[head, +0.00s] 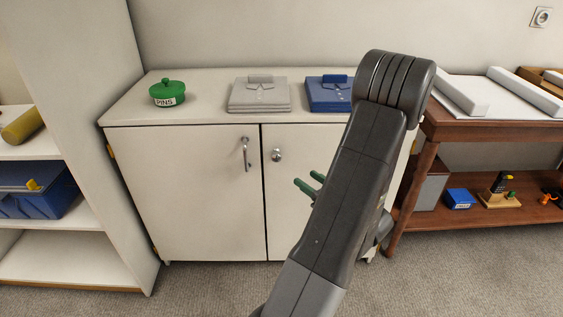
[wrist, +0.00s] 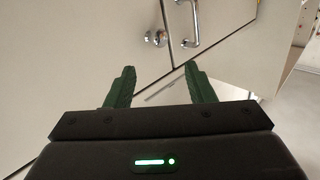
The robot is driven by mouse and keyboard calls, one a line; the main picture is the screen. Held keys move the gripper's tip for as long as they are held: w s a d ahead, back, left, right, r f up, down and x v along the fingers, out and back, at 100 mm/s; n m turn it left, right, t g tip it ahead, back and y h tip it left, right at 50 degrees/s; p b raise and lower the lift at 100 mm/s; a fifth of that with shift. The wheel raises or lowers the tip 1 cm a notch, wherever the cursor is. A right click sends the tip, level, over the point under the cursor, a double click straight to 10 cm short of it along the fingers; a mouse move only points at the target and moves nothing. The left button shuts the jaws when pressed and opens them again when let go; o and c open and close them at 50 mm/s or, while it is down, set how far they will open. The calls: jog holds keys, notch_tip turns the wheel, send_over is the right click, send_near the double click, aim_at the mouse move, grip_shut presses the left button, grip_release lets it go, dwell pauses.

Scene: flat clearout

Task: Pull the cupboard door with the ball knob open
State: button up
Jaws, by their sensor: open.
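The white cupboard has two doors, both looking shut. The right door (head: 310,150) carries the round metal ball knob (head: 277,155) near its upper left edge. The left door (head: 195,190) carries a metal bar handle (head: 246,154). My gripper (head: 308,185) is in front of the right door, below and right of the knob, with green fingers apart and empty. In the wrist view, the ball knob (wrist: 156,39) lies beyond the open fingertips (wrist: 160,68), roughly between them and not touching. The bar handle (wrist: 186,25) is close beside it. My arm hides much of the right door.
A green pot labelled PINS (head: 167,93), a grey folded shirt stack (head: 259,95) and a blue one (head: 328,93) lie on the cupboard top. An open shelf (head: 60,255) stands left, a brown wooden table (head: 480,127) right. Carpet floor (head: 210,290) in front is clear.

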aim_at(279, 160)
jog(key=b+x, duration=0.1)
jog(key=x, duration=1.1)
jog(key=shift+w+b, duration=0.1)
jog(key=shift+b, duration=0.25)
grip_shut()
